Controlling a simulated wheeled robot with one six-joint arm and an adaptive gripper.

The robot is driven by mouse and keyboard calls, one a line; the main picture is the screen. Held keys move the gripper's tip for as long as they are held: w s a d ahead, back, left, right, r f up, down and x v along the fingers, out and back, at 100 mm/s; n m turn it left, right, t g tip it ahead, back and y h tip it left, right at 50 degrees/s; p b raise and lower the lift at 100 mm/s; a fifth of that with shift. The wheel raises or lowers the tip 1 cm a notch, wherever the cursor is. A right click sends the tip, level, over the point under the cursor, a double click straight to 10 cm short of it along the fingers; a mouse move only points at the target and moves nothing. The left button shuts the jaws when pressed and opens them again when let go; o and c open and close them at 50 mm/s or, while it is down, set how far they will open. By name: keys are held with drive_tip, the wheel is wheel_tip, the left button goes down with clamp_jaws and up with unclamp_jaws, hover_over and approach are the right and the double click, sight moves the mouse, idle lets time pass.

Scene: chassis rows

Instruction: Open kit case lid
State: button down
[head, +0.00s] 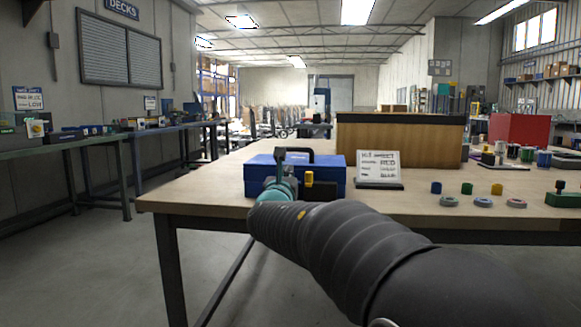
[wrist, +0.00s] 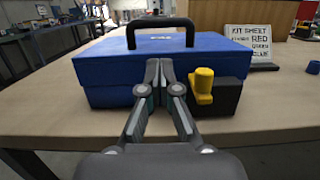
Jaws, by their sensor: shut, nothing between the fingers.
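The blue kit case (head: 258,178) stands on the wooden workbench in the head view, with its lid down and a black handle (head: 294,152) on top. In the wrist view the case (wrist: 112,68) fills the middle, its handle (wrist: 160,24) upright. A yellow latch-like piece (wrist: 203,80) sits on a black block (wrist: 228,97) at the right of the case front; it also shows in the head view (head: 309,178). My gripper (wrist: 159,66) is shut and empty, with its fingertips at the case front, left of the yellow piece. Whether they touch the case I cannot tell.
A kit sheet sign (head: 378,166) stands right of the case. A wooden panel (head: 400,141) stands behind. The bench top (head: 215,185) left of the case is clear.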

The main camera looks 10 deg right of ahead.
sight(294, 151)
drive_tip(key=p+x, duration=0.1)
drive_tip(key=x, duration=0.8)
drive_tip(key=shift+w+d+r, duration=0.15)
drive_tip(key=shift+w, duration=0.05)
drive_tip(key=shift+w+r+g+p, duration=0.1)
drive_tip(key=shift+r+g+p, duration=0.35)
drive_tip(key=shift+p, duration=0.8)
